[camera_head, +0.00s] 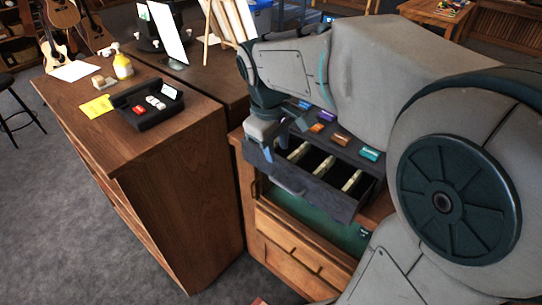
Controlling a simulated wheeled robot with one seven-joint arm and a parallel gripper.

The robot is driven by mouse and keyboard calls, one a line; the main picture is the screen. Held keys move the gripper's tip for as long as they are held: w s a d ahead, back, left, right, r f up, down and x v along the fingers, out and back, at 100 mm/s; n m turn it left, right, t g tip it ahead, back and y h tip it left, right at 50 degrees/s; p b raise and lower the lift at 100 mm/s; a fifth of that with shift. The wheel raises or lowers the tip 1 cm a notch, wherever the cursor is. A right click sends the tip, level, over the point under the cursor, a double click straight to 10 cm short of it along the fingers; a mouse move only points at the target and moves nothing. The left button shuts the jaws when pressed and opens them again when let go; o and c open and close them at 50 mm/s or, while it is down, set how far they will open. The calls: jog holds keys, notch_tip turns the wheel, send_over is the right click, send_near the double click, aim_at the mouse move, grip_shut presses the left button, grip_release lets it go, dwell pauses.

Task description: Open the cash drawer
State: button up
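The dark cash drawer (325,199) is pulled out of its housing below the counter top on the right. Its long compartments show, with pale banknotes (298,151) standing in some of them. A grey handle (288,181) sticks out from its front face. My gripper (284,134) is at the drawer's left end, over its upper front edge. Its two fingertips look spread apart, with nothing seen held between them. Whether a finger touches the drawer is unclear. My arm hides the area behind and right of the drawer.
Small coloured boxes (342,139) lie on the dark surface behind the compartments. Wooden drawers (290,254) are below. The left counter (155,150) holds a black tray (146,116), yellow notes (97,106) and a yellow bottle (122,66).

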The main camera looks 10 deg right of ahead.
aim_at(281, 185)
jog(key=f, duration=0.4)
jog(key=w+d+f, duration=0.1)
jog(key=f, duration=0.4)
jog(key=w+d+f+p, duration=0.1)
jog(key=f, duration=0.3)
jog(key=shift+f, duration=0.25)
jog(key=shift+a, duration=0.1)
grip_shut()
